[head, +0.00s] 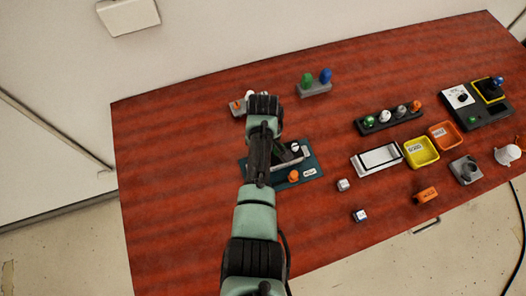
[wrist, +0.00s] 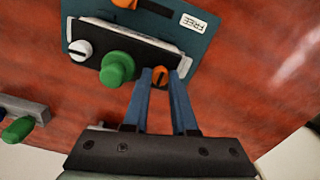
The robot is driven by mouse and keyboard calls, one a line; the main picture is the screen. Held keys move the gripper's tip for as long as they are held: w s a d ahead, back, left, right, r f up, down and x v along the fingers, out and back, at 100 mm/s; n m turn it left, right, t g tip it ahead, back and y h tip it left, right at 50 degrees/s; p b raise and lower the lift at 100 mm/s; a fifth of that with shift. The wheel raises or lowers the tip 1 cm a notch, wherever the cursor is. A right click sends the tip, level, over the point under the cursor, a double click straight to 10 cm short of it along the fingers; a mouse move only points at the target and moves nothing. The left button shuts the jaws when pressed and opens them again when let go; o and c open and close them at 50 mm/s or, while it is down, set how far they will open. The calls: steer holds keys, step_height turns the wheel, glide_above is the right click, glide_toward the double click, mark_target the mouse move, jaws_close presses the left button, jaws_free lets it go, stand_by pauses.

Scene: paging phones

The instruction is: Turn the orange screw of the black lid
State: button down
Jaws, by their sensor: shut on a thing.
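The black lid (wrist: 142,52) lies on a teal board (wrist: 205,50) in the wrist view. Along its near edge sit a white slotted screw (wrist: 80,49), a green knob (wrist: 117,69) and the orange screw (wrist: 160,78). My gripper (wrist: 160,73) has its two blue-grey fingers on either side of the orange screw and is shut on it. The fingertips cover part of its sides. In the head view the board (head: 258,180) lies under my arm, which hides the orange screw and the fingers.
An orange knob (head: 293,176) and a FREE label (head: 309,172) are on the board. A grey stand (head: 315,90) with green and blue knobs is behind it. A yellow tray (head: 421,152) and an orange tray (head: 446,135) stand to the right. The table's left side is clear.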

stand_by(0.5)
steer(key=c, duration=0.7)
jaws_free()
